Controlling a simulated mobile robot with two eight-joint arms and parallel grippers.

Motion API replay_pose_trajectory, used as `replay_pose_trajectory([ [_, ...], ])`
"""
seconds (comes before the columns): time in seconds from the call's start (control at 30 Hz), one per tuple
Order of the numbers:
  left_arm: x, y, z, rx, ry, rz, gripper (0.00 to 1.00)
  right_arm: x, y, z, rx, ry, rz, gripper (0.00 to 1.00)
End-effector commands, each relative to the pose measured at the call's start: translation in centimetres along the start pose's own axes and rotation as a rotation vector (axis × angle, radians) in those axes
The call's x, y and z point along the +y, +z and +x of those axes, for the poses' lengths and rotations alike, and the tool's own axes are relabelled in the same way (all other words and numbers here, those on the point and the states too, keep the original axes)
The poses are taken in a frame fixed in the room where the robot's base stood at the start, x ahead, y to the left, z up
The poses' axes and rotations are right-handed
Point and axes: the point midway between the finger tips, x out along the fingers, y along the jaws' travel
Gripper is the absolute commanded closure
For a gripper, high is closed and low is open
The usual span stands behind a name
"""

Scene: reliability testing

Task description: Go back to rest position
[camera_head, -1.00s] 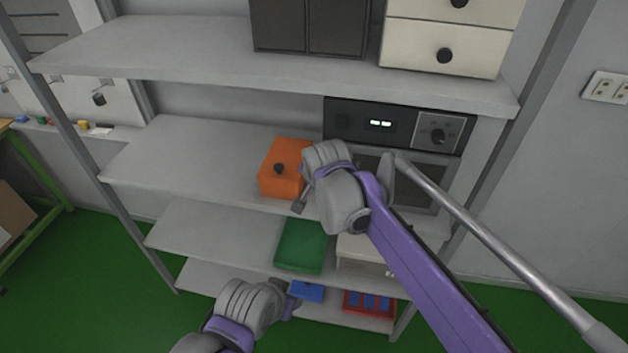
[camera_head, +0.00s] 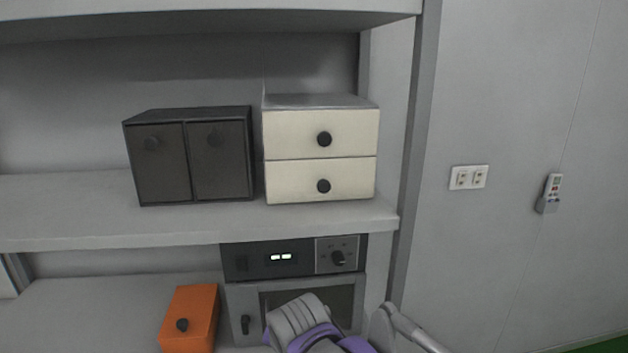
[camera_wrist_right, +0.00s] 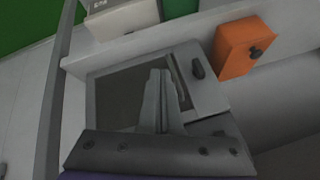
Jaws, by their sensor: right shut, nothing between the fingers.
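My right arm's grey and purple wrist shows at the bottom of the head view, in front of the oven (camera_head: 237,297). My right gripper's fingers are hidden there. In the right wrist view my right gripper (camera_wrist_right: 161,78) has its two fingers together with nothing between them, in front of the oven's dark window (camera_wrist_right: 118,98). Whether the fingers touch the oven cannot be told. My left gripper is not in view.
An orange box (camera_head: 190,318) with a dark knob stands left of the oven. Above, a dark two-door cabinet (camera_head: 190,160) and a cream two-drawer unit (camera_head: 320,118) stand on a shelf (camera_head: 120,225). A wall socket (camera_head: 469,177) and a remote (camera_head: 551,192) are at right.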

Motion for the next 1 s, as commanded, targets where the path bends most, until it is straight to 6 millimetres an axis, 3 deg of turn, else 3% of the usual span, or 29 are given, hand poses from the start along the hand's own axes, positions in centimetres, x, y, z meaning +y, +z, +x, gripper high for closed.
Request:
replay_pose_trajectory([
  [0.03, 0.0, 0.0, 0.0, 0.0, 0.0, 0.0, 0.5, 4.5, 0.7, -0.6, 0.004, 0.031, -0.011, 1.0],
  [0.2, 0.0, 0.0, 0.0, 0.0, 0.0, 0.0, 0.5, 16.3, 5.3, -2.3, -0.003, 0.111, -0.09, 1.0],
  [0.3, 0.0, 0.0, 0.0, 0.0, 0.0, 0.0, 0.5, 21.8, 9.1, -2.8, -0.012, 0.149, -0.134, 1.0],
  [0.4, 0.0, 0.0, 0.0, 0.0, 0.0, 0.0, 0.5, 25.7, 12.6, -3.0, -0.02, 0.177, -0.171, 1.0],
  [0.6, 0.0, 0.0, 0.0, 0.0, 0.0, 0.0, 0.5, 29.2, 16.7, -2.8, -0.033, 0.203, -0.218, 1.0],
  [1.0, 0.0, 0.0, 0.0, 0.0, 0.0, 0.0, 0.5, 29.6, 17.1, -2.8, -0.034, 0.205, -0.226, 1.0],
])
